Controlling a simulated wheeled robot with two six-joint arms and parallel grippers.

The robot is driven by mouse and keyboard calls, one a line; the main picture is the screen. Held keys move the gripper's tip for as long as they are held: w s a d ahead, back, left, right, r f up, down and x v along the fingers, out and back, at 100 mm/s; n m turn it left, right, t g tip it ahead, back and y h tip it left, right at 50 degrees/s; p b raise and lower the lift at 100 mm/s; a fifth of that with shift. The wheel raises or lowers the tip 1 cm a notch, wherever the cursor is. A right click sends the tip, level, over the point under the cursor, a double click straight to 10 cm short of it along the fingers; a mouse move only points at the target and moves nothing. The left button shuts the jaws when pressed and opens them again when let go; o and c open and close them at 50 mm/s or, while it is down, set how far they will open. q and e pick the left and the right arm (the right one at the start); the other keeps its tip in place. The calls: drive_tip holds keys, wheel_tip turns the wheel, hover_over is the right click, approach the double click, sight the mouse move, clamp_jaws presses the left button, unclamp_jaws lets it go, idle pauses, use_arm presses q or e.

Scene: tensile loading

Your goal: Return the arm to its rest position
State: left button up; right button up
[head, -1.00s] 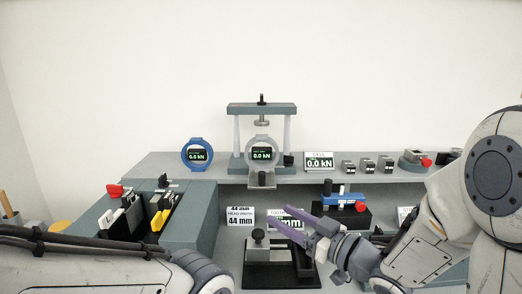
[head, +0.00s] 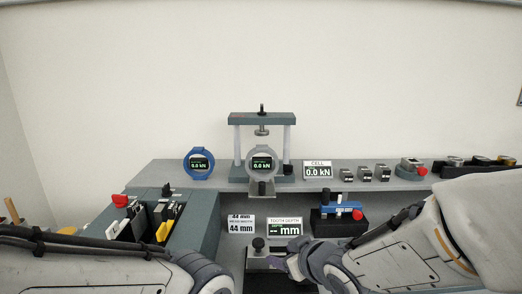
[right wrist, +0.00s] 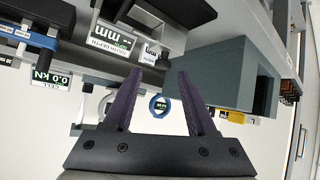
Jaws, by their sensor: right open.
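My right arm reaches in from the right, low across the head view. Its gripper (head: 276,264) is at the bottom middle, seen small and partly hidden, in front of the black-based fixture with a round knob (head: 258,244). In the right wrist view the gripper (right wrist: 158,80) shows two purple fingers spread apart with nothing between them. My left arm (head: 100,272) lies along the bottom left, and its jaws are out of the picture.
The grey press frame (head: 262,118) and blue ring gauge (head: 198,163) stand on the back shelf. A teal box with slotted parts (head: 205,225) is at left. A blue-topped fixture (head: 341,210) and tooth depth display (head: 285,228) stand below the shelf.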

drive_tip(key=s+g+h+p, duration=0.3)
drive_tip(key=s+g, duration=0.6)
drive_tip(key=s, duration=1.5)
drive_tip(key=shift+a+r+n+g+h+p, duration=0.2)
drive_tip(key=shift+r+n+g+h+p, duration=0.1)
drive_tip(key=shift+r+g+p, duration=0.1)
